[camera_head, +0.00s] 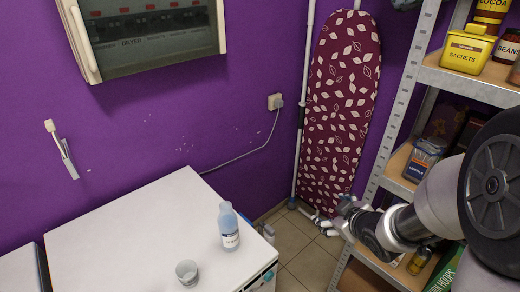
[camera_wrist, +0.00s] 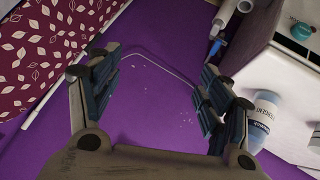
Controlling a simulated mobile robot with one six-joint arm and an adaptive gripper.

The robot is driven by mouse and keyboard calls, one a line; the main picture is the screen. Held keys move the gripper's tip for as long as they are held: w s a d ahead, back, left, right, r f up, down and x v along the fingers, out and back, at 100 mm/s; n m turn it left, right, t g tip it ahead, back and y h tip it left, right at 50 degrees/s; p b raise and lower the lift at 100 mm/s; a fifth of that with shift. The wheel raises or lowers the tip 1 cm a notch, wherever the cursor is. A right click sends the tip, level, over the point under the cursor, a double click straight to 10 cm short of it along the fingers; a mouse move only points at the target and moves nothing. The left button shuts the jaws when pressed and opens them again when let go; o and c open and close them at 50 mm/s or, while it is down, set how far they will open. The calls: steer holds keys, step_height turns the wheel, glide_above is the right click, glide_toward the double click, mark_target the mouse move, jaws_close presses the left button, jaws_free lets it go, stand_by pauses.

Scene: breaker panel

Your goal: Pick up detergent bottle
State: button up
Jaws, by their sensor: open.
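The detergent bottle (camera_head: 229,228) is light blue with a white label. It stands upright on the white machine top (camera_head: 130,225), near its right edge. It also shows in the wrist view (camera_wrist: 264,112), at the right, beyond and beside the right finger. My gripper (camera_head: 343,216) is to the right of the bottle in the head view, clear of the machine and in front of the shelf.
A clear cup (camera_head: 187,273) stands left of the bottle, near the machine's front. A patterned ironing board (camera_head: 340,105) leans in the corner behind my gripper. A metal shelf (camera_head: 465,82) with containers stands at the right. Much of the machine top is bare.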

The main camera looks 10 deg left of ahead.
steer(key=a+f+n+y, duration=0.2)
steer(key=a+f+y, duration=0.2)
steer(key=a+f, duration=0.2)
steer(key=n+g+y+p, duration=0.1)
steer(key=y+p, duration=0.2)
steer(key=y, duration=0.6)
glide_toward(228, 226)
steer(key=d+f, duration=0.4)
steer(key=d, duration=0.1)
steer(key=b+x, duration=0.4)
steer(key=x, duration=1.2)
steer(key=shift+s+a, duration=0.1)
steer(key=shift+a, duration=0.2)
steer(key=shift+r, duration=0.1)
steer(key=shift+c, duration=0.2)
steer(key=c, duration=1.3)
steer(key=shift+c, duration=0.5)
steer(key=shift+r, duration=0.1)
